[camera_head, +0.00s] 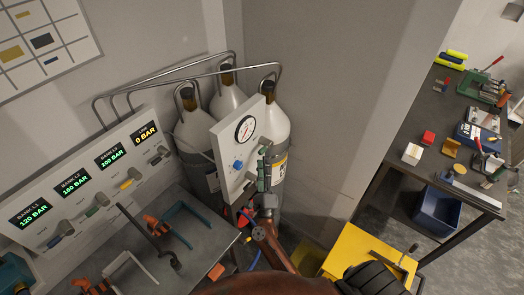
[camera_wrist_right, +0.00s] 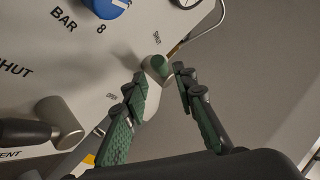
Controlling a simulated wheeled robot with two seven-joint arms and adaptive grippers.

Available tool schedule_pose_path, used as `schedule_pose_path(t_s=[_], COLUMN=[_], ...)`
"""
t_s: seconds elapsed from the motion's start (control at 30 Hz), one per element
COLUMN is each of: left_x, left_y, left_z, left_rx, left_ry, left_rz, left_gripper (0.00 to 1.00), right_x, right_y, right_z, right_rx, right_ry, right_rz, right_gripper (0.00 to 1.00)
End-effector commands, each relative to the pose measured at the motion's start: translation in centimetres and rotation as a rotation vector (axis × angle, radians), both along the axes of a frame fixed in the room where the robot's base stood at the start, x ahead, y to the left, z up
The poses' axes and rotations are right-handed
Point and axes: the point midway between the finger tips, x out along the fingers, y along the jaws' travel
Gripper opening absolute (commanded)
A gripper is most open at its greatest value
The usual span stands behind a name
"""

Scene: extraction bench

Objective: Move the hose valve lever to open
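The hose valve lever appears to be the small green-ended metal lever (camera_wrist_right: 160,66) on the white gauge panel. In the right wrist view, small print by it reads like "SHUT" above and "OPEN" at lower left. My right gripper (camera_wrist_right: 160,76) has its two green-padded fingers apart, one on each side of the lever end; I cannot tell whether either touches it. My left gripper is not in view.
A black-handled vent lever (camera_wrist_right: 58,122) and a blue knob (camera_wrist_right: 105,6) are on the same panel. Gas cylinders (camera_head: 272,120) stand behind it. A display board (camera_head: 70,215) and a cluttered bench (camera_head: 205,240) lie left. A yellow surface (camera_head: 350,255) is at lower right.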

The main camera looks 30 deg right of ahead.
Motion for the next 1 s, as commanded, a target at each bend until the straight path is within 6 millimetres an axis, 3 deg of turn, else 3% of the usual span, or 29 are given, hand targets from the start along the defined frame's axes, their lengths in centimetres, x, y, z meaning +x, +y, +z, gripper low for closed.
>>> schedule_pose_path(t_s=[0.03,0.3,0.73,1.0], left_x=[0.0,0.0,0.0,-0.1], left_y=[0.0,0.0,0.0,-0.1], left_z=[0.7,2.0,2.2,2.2], left_rx=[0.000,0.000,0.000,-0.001], left_ry=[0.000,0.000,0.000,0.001], left_rz=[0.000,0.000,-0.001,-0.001], left_gripper=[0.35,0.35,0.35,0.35], right_x=[0.8,3.9,4.8,4.8], right_y=[-0.4,-2.0,-2.5,-2.5], right_z=[0.9,2.2,2.4,2.4], right_rx=[-0.003,-0.006,-0.005,-0.005], right_ry=[-0.003,0.000,0.001,0.001], right_rz=[0.000,0.001,0.001,0.001], right_gripper=[0.26,0.26,0.26,0.07])
